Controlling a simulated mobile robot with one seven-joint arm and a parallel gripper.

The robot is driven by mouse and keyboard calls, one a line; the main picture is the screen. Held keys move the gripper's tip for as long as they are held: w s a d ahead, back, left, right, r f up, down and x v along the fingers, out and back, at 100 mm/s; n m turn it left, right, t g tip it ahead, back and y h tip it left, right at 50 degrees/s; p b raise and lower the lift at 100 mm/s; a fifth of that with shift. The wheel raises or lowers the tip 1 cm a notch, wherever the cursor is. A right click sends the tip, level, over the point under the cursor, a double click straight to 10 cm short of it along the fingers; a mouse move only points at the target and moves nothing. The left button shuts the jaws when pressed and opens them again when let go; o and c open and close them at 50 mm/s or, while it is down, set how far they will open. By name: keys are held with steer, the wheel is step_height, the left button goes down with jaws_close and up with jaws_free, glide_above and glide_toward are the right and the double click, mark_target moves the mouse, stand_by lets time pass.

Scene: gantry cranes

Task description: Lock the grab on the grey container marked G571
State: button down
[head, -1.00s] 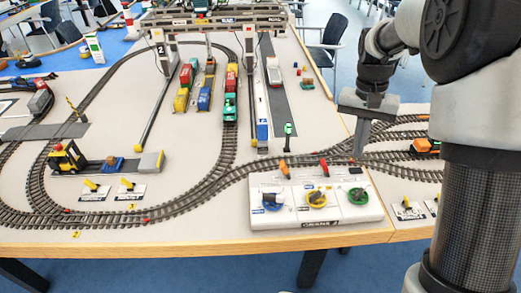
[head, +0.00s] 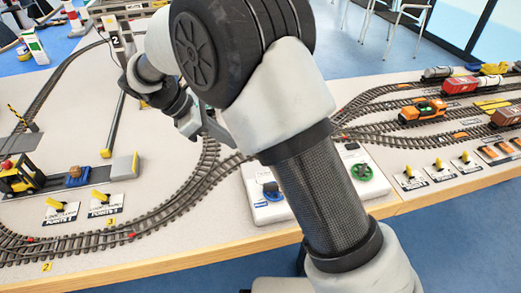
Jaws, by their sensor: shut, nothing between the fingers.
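The white crane control panel (head: 262,212) stands near the table's front edge, mostly behind my own arm. Its blue knob (head: 271,191) shows left of the arm and its green knob (head: 362,172) right of it; the middle is hidden. My gripper (head: 208,127) is small and partly covered by my arm, above the track behind the panel; it looks shut and empty. Part of the gantry crane, its leg marked 2 (head: 115,42), shows at the upper left. The grab and the grey container marked G571 cannot be made out; my arm covers the area under the crane.
A yellow-and-black loader (head: 20,176) stands by a buffer at the left. Two points levers (head: 100,200) sit in front of it. An orange locomotive (head: 423,110) and several wagons stand on tracks at the right. Curved track runs along the table's front.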

steer(key=shift+d, duration=0.15)
steer(key=b+x, duration=0.3)
steer(key=x, duration=0.7)
steer(key=shift+f, duration=0.25)
steer(key=shift+w+d+r, duration=0.15)
steer(key=shift+d+r, duration=0.2)
steer(key=shift+d, duration=0.2)
steer(key=shift+w+d+r, duration=0.2)
steer(key=shift+d+r, duration=0.15)
steer(key=shift+d, duration=0.2)
steer(key=shift+w+d+r, duration=0.15)
steer(key=shift+d+r, duration=0.2)
steer(key=shift+d, duration=0.2)
steer(key=shift+r, duration=0.1)
